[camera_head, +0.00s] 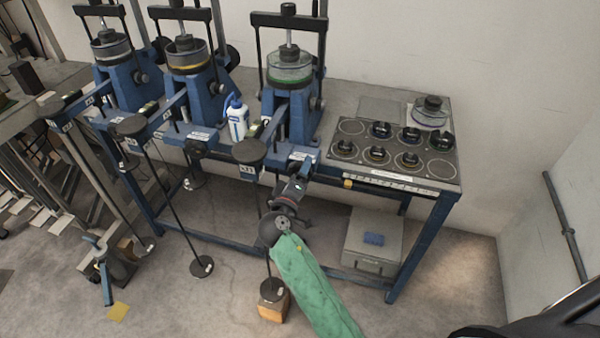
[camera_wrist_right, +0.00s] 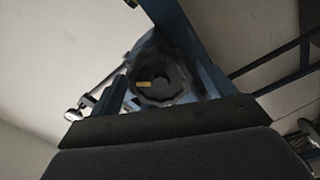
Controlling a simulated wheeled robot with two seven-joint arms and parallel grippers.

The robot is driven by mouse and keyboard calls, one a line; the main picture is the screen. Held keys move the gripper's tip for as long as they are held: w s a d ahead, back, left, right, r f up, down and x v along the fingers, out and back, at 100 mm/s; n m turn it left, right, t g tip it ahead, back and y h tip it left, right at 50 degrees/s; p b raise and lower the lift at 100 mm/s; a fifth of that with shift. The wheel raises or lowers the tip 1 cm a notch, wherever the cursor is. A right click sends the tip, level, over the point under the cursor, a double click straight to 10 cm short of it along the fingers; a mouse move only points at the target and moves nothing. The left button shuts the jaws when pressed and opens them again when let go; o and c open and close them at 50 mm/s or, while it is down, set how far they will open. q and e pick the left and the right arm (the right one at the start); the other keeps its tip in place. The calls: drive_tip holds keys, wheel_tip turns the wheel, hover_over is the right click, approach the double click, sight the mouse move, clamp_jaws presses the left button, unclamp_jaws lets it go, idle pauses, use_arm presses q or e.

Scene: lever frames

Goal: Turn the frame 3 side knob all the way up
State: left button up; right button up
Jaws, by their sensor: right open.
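Frame 3 (camera_head: 290,110) is the rightmost blue lever frame on the bench in the head view. A dark lobed knob (camera_wrist_right: 160,82) with a short yellow mark fills the middle of the right wrist view, just beyond my right gripper (camera_wrist_right: 160,118). In the head view my right gripper (camera_head: 298,180) is below the front of frame 3, at the end of my green-sleeved arm, and hides the part of the frame behind it. It is open, with nothing visibly held. Whether it touches the knob cannot be told. My left gripper is not in view.
Two similar frames (camera_head: 187,80) stand to the left. A white bottle (camera_head: 236,120) is between frames 2 and 3. A plate with several weights (camera_head: 395,148) lies to the right. A lever arm with a round dark end (camera_head: 249,151) juts out left of my gripper; a hanging rod drops below.

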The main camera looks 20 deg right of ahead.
drive_tip(key=shift+b+v, duration=0.5)
drive_tip(key=shift+v, duration=2.1)
